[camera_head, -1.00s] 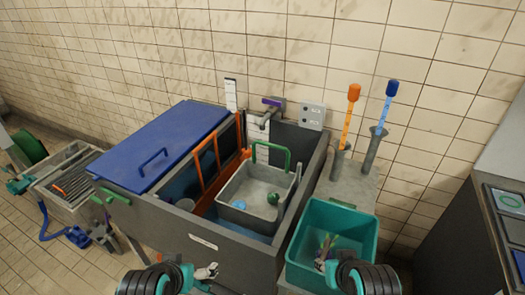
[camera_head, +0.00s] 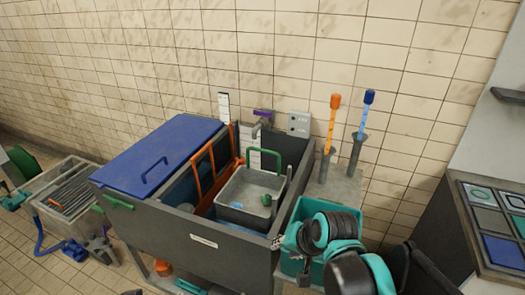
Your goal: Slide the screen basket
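A grey basket (camera_head: 246,187) with a raised green handle (camera_head: 264,158) sits inside the open part of the dark grey tank (camera_head: 205,240). A small green ball and a light blue piece lie in it. An orange upright frame (camera_head: 204,168) stands to its left, beside the blue lid. My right gripper (camera_head: 278,242) is at the tank's front right corner, in front of the teal bin and apart from the basket. Its fingers are too small to tell open from shut.
A blue lid (camera_head: 160,152) covers the tank's left part. A teal bin (camera_head: 308,212) stands right of the tank, mostly hidden by my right arm. Orange-handled (camera_head: 333,120) and blue-handled (camera_head: 362,115) tools stand upright in holders behind it. A panelled counter (camera_head: 490,225) is at right.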

